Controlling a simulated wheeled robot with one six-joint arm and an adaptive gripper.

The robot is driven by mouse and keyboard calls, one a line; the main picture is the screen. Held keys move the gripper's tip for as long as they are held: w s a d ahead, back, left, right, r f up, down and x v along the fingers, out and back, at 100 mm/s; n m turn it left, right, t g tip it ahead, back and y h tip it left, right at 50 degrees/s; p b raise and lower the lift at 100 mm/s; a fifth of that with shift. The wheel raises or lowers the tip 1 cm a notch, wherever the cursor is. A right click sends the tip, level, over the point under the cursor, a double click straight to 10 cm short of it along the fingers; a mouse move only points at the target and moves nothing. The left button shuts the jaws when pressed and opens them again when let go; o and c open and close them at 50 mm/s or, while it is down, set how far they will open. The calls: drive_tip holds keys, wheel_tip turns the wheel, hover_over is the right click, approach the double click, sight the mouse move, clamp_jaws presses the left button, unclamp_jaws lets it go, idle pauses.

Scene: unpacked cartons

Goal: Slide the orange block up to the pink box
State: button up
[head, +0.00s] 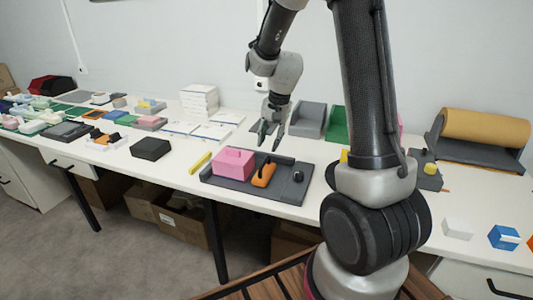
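The pink box (233,163) sits on the left part of a dark grey tray (290,190) on the white table. The orange block (264,174) lies on the same tray just right of the pink box, with a narrow strip of dark tray seeming to show between them. My gripper (269,143) is above the back edge of the tray, above the orange block, pointing down. Its two fingers are apart and nothing shows between them.
A small black knob (298,175) stands on the tray's right side. A yellow bar (200,162) and a black box (150,149) lie to the left. Grey and green holders (311,119) stand behind. My arm hides part of the table on the right.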

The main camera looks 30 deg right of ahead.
drive_tip(key=r, duration=0.4)
drive_tip(key=shift+s+d+r, duration=0.1)
drive_tip(key=shift+s+d, duration=0.2)
drive_tip(key=shift+c, duration=0.2)
